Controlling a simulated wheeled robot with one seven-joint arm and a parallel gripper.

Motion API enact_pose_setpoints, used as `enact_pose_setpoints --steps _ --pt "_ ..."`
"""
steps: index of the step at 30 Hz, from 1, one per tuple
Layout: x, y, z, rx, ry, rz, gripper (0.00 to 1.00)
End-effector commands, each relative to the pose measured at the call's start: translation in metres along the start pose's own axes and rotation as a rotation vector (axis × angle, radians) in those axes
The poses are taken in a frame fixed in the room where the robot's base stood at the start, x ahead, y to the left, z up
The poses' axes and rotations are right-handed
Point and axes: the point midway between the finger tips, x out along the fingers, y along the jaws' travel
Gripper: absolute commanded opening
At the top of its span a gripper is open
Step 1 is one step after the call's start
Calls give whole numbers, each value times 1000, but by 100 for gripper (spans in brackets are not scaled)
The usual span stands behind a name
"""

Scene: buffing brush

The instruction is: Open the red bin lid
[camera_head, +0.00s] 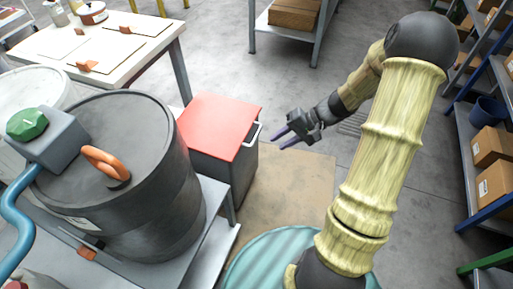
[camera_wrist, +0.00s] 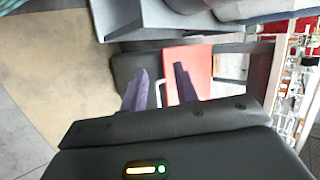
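The bin has a flat red lid (camera_head: 221,121) that lies closed on a dark grey body (camera_head: 243,170). A white bar handle (camera_head: 253,133) sits at the lid's right edge. My gripper (camera_head: 278,140) is just right of the handle, with its two dark purple fingers apart and pointing toward it. In the wrist view the red lid (camera_wrist: 192,68) lies ahead, and the white handle (camera_wrist: 159,93) shows between the open fingers (camera_wrist: 160,88). The fingers do not appear closed on it. I cannot tell the exact gap in depth.
A large dark drum (camera_head: 120,160) with an orange handle stands on a grey stand left of the bin. A white workbench (camera_head: 95,50) is behind. Shelves with boxes (camera_head: 492,147) line the right side. The floor right of the bin is clear.

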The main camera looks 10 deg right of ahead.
Motion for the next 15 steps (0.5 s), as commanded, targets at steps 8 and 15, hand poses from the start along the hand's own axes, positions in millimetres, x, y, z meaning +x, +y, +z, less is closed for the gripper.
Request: enact_pose_setpoints --steps 8,15 --pt "38 78 -63 26 133 -296 30" --pt "40 130 -109 20 294 -512 30"
